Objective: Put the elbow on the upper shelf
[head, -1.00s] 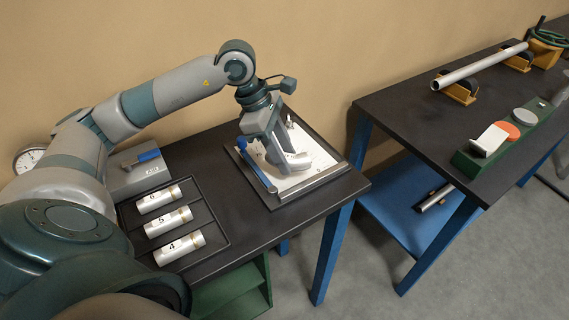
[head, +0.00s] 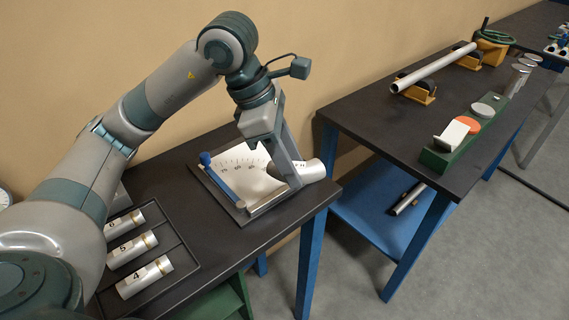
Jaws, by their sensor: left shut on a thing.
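My left gripper (head: 288,176) is above the right front corner of the angle board. It is shut on a short silver pipe piece with dark markings, which looks like the elbow (head: 313,170). The elbow sticks out to the right of the fingers, by the right edge of the table; part of it is hidden by the fingers. A green shelf unit (head: 228,303) stands under the left table, cut off by the bottom edge, with its levels mostly hidden. I cannot tell whether it holds the upper shelf. My right gripper is not in view.
The angle board (head: 222,199) with a blue-handled lever lies on the dark left table (head: 185,190). A tray (head: 190,268) holds silver cylinders. The right table (head: 365,115) carries a long pipe on supports and a green fixture (head: 436,158). A blue lower shelf (head: 370,222) holds a pipe.

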